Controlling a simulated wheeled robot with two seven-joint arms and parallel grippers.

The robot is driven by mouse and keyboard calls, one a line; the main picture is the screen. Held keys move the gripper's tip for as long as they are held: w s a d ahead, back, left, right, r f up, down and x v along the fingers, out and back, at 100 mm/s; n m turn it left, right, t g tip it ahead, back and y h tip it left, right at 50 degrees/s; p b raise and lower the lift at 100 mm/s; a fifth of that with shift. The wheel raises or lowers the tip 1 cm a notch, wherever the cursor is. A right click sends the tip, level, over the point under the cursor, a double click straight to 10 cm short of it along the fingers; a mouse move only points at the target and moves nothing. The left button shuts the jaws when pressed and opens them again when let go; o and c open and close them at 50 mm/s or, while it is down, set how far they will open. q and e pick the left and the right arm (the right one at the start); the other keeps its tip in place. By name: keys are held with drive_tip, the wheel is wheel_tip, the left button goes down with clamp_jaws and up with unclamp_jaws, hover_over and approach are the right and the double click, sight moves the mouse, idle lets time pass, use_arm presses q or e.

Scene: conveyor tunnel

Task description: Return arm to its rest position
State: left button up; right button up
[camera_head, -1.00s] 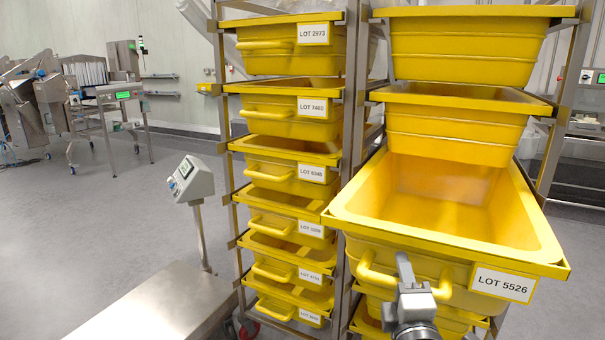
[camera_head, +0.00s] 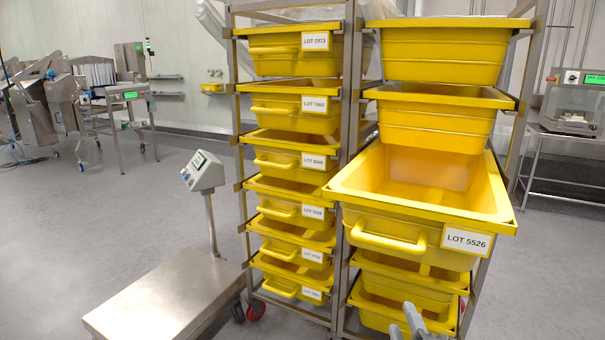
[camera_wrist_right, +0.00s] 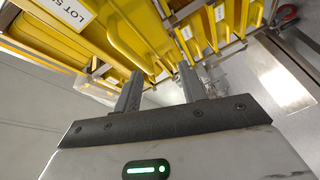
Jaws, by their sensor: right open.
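My right gripper (camera_head: 404,322) is at the bottom of the head view, below and in front of the pulled-out yellow bin labelled LOT 5526 (camera_head: 365,224). In the right wrist view its two fingers (camera_wrist_right: 160,82) stand apart with nothing between them. The bin's front handle (camera_head: 388,240) is clear of the fingers in the head view. A yellow bin handle (camera_wrist_right: 135,45) also shows beyond the fingers in the wrist view. My left gripper is not in view.
A steel rack (camera_head: 350,110) holds two columns of yellow bins, and LOT 5526 sticks out towards me. A platform scale (camera_head: 165,290) with a display post (camera_head: 203,172) stands at the left. The grey floor (camera_head: 80,240) further left is open.

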drive_tip(key=s+a+f+m+g+y+p, duration=0.1)
drive_tip(key=s+a+f+m+g+y, duration=0.1)
drive_tip(key=s+f+m, duration=0.4)
drive_tip(key=s+a+f+m+g+y+p, duration=0.1)
drive_tip(key=s+f+m+g, duration=0.3)
drive_tip(key=s, duration=0.9)
wheel_tip(320, 180, down, 2)
drive_tip(key=shift+s+a+f+m+g+y, duration=0.1)
drive_tip(key=shift+s+a+m+g+y, duration=0.1)
drive_tip(key=shift+a+m+g+y, duration=0.5)
drive_tip(key=shift+d+t, duration=0.3)
drive_tip(key=shift+d, duration=0.1)
drive_tip(key=shift+c, duration=0.5)
